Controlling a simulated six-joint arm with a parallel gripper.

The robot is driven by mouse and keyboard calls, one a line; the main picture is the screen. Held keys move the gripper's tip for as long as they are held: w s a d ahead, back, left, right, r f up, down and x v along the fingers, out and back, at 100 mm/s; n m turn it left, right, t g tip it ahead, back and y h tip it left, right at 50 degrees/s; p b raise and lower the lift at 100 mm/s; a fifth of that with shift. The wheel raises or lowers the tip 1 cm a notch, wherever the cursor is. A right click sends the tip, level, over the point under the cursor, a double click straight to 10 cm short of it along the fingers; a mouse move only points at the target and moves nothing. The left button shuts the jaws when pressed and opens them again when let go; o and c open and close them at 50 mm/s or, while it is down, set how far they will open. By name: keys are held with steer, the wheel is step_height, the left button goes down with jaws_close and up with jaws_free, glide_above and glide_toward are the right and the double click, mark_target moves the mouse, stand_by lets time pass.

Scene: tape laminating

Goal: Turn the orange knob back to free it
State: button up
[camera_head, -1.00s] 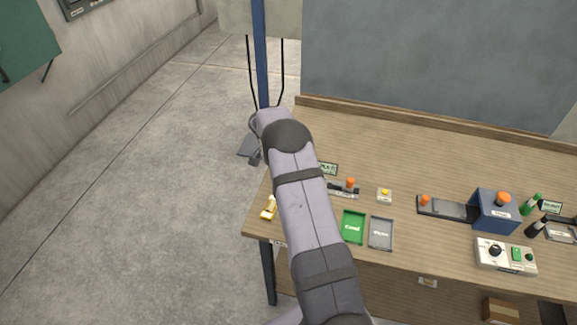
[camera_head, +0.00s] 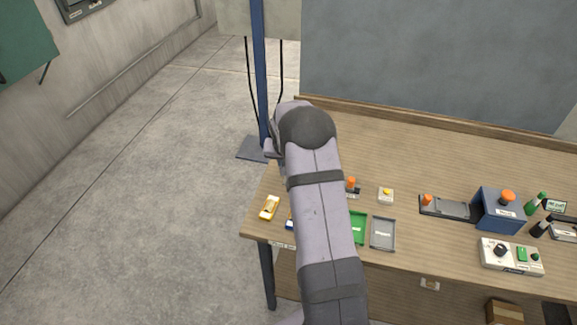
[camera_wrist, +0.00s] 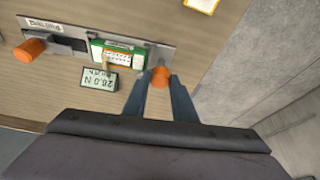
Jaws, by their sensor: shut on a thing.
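In the wrist view, an orange knob (camera_wrist: 160,77) stands at the right end of a long grey fixture plate (camera_wrist: 125,43). My gripper (camera_wrist: 161,83) is shut on this knob, one finger on each side. A green and white block (camera_wrist: 112,54) sits in the plate beside it. A second orange knob (camera_wrist: 31,50) is at the plate's far end; it appears to be the knob (camera_head: 351,183) beside my arm in the head view. My gripper and the held knob are hidden behind my arm there.
A small display (camera_wrist: 99,79) reading about 26.0 N stands close to my left finger. A yellow item (camera_head: 269,207) lies near the table's left edge. Green (camera_head: 358,240) and grey (camera_head: 383,246) trays lie in front. A blue machine (camera_head: 499,213) stands at right.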

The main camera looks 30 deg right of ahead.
steer(key=shift+d+n+y, duration=0.15)
steer(key=shift+n+y, duration=0.25)
steer(key=shift+n, duration=0.8)
steer(key=shift+d+f+n+t+y+b, duration=0.1)
steer(key=shift+n+t+y+b, duration=0.35)
steer(key=shift+n, duration=0.65)
steer(key=n+y+b, duration=0.1)
steer(key=n+b, duration=0.2)
steer(key=b, duration=0.1)
steer(key=shift+d+f, duration=0.1)
steer(key=shift+f, duration=0.05)
steer(key=n+b, duration=0.1)
steer(key=n+y+b, duration=0.1)
steer(key=b, duration=0.1)
steer(key=shift+r+n, duration=0.2)
steer(key=shift+n, duration=0.1)
steer(key=shift+r, duration=0.1)
steer(key=o, duration=1)
steer(key=shift+o, duration=0.2)
steer(key=shift+s+r, duration=0.1)
steer(key=b+v, duration=0.2)
steer(key=v, duration=0.5)
